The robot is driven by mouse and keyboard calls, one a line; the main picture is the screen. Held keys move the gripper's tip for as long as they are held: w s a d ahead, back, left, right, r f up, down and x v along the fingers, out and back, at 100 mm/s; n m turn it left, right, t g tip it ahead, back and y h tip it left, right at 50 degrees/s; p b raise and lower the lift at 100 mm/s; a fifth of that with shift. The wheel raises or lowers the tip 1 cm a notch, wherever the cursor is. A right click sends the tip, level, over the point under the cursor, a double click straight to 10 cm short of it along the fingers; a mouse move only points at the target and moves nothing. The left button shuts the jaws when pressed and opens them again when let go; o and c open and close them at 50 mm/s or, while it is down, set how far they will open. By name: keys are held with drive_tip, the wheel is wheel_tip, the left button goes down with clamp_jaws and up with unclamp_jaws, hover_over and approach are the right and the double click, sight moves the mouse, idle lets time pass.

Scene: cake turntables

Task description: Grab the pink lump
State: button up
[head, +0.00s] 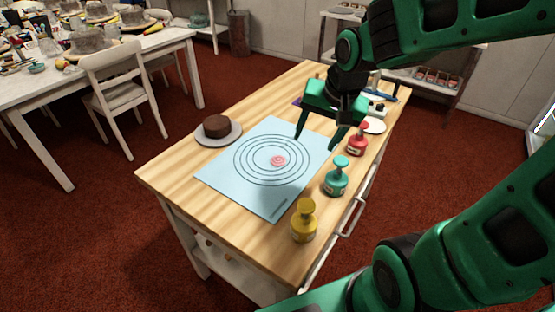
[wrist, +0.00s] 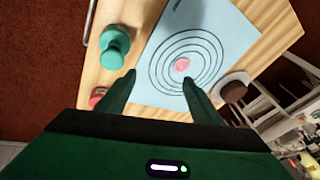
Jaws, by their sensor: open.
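The pink lump (head: 278,161) lies near the middle of the dark rings drawn on a light blue mat (head: 225,178) on the wooden table. It also shows in the wrist view (wrist: 182,64), beyond the fingertips and roughly between their lines. My gripper (head: 316,137) is open and empty, above the right back part of the mat. In the wrist view the two fingers (wrist: 158,82) point toward the ringed area, apart from the lump. Nothing covers the lump.
A brown cake (head: 216,125) on a grey plate (head: 233,138) sits at the left. The mat is otherwise clear.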

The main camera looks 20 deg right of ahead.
drive_tip(key=w+a+f+m+y, duration=0.1)
drive_tip(key=w+f+m, duration=0.15)
drive_tip(key=m, duration=0.55)
drive_tip(key=w+f+m+y, duration=0.1)
drive_tip(key=w+m, duration=0.3)
drive_tip(key=m, duration=0.3)
drive_tip(key=m+g, duration=0.1)
drive_tip(key=m, duration=0.4)
approach(278, 159)
wheel_tip(278, 159, down, 2)
drive_tip(key=shift+w+d+y, duration=0.15)
drive_tip(key=shift+w+y, duration=0.05)
drive_tip(key=shift+y, duration=0.1)
drive_tip(key=shift+x, duration=2.7)
drive_tip(key=shift+c, duration=0.4)
drive_tip(key=c, duration=1)
